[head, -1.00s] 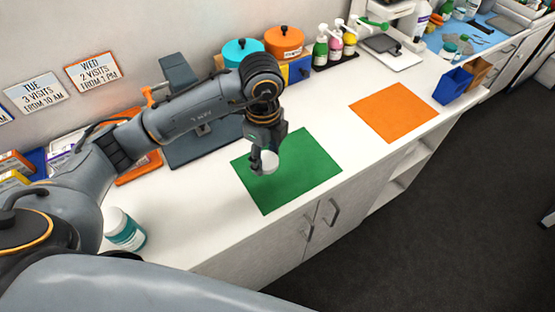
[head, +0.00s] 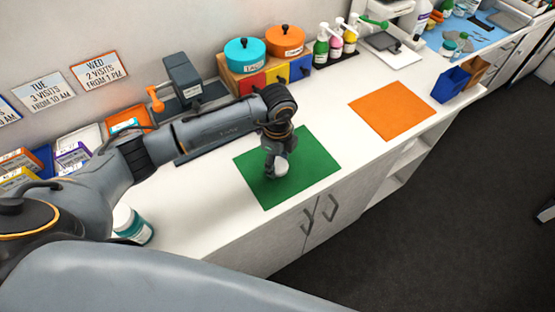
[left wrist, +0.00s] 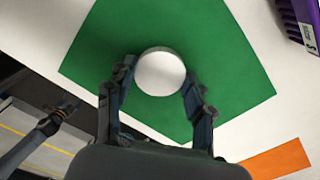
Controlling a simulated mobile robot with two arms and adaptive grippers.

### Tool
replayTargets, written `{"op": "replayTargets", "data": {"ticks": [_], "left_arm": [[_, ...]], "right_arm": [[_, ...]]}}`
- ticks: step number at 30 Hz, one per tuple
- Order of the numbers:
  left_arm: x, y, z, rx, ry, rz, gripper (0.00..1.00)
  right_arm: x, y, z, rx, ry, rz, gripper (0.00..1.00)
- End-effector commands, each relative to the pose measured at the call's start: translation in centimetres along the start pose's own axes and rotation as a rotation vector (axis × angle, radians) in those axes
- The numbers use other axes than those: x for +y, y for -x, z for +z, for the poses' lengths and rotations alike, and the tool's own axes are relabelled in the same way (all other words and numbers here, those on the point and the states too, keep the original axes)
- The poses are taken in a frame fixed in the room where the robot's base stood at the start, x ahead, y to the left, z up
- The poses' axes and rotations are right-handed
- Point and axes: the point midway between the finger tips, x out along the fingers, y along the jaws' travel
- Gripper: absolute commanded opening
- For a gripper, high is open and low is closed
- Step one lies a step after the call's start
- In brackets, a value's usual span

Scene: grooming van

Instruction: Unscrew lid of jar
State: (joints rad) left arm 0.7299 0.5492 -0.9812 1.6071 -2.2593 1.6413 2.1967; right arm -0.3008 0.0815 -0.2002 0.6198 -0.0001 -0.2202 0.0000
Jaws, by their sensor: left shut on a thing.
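A white round lid-like piece (head: 281,168) is between the fingers of my left gripper (head: 273,164), low over the green mat (head: 310,150). In the left wrist view the fingers (left wrist: 152,88) are on both sides of the round white top (left wrist: 160,73). Whether it touches the mat is not clear. A white jar with a teal label (head: 138,230) stands upright on the counter at the lower left, partly behind my left arm. Its top is partly hidden, so I cannot tell whether it is lidded. A dark arm end, seemingly my right one (left wrist: 58,115), shows small in the left wrist view.
An orange mat (head: 393,110) lies bare to the right. Coloured drawers with teal and orange pots (head: 245,54) and pump bottles (head: 335,42) stand along the back. A grey scale-like device (head: 183,78) stands behind my arm. The front counter edge is close to the green mat.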

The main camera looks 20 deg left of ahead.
Motion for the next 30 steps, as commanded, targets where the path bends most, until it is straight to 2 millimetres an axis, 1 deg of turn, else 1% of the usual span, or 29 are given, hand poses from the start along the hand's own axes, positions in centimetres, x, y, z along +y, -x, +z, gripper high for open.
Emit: {"op": "replayTargets", "data": {"ticks": [2,3,6,15,18,20,23,30], "left_arm": [[0.0,-0.4,0.0,0.0,0.0,0.0,0.15],[0.0,-0.3,0.0,0.0,0.0,0.0,0.57],[0.0,-0.3,0.0,0.0,0.0,0.0,0.75],[0.0,-0.2,0.0,0.0,0.001,0.0,0.75],[0.0,0.3,0.0,0.0,0.001,-0.001,0.75],[-0.1,0.8,0.0,0.001,0.001,-0.003,0.75],[-0.1,2.5,0.0,0.0,-0.001,-0.006,0.75],[-0.1,7.7,0.0,0.0,0.0,-0.007,0.75]], "right_arm": [[0.0,-0.3,0.0,0.0,0.0,0.0,0.83],[0.0,-0.2,0.0,0.001,0.0,0.0,0.83],[0.0,-0.2,0.0,0.001,-0.001,0.001,0.83],[0.0,-0.1,-0.1,0.001,-0.001,0.001,0.83],[0.0,0.1,-0.1,0.001,-0.001,0.001,0.83],[0.0,-0.3,-0.1,0.002,-0.001,0.001,0.83],[0.0,-0.9,0.0,0.002,-0.001,0.0,0.83],[0.0,-2.5,0.1,0.002,-0.001,0.0,0.83]]}}
